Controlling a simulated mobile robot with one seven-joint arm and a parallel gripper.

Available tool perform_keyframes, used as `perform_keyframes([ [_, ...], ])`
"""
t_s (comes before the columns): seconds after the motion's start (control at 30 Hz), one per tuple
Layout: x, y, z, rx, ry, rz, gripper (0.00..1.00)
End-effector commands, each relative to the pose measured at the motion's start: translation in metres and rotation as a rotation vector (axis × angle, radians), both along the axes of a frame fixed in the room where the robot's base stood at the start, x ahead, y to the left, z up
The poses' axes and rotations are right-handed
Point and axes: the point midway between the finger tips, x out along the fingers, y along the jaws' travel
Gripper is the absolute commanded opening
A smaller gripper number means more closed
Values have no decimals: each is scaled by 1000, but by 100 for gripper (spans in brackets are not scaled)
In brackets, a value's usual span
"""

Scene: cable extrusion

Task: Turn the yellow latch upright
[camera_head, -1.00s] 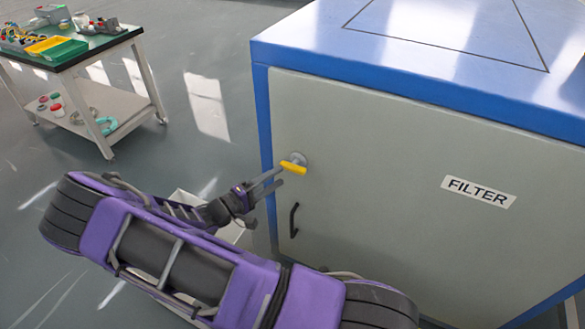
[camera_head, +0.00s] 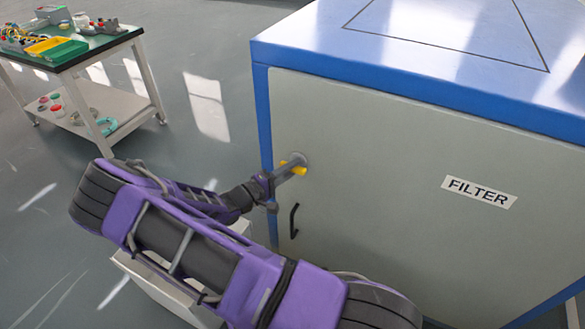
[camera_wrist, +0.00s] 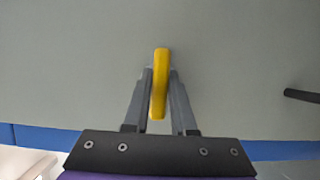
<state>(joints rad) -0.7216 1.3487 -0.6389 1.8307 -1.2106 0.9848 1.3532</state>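The yellow latch (camera_head: 300,170) is on a round grey mount near the upper left of the grey cabinet door. It lies nearly level, sloping slightly down to the right in the head view, with its middle covered by my gripper. My gripper (camera_head: 289,168) is at the latch. In the wrist view, the latch (camera_wrist: 160,85) sits between my two grey fingers (camera_wrist: 160,76). The fingertips appear to touch it on both sides, so my gripper looks shut on it.
The blue-framed cabinet (camera_head: 400,180) carries a FILTER label (camera_head: 479,192). A black door handle (camera_head: 294,220) sits just below the latch. A white box (camera_head: 160,285) stands on the floor below my arm. A table (camera_head: 75,55) with trays is at the far left.

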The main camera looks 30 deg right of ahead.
Motion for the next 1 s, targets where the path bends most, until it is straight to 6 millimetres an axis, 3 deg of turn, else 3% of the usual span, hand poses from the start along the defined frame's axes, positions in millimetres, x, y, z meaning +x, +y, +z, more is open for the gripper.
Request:
perform_keyframes([
  [0.53, 0, 0, -1, -26, 33, 1, 0],
  [1.0, 0, 1, -1, -245, 311, 2, 0],
])
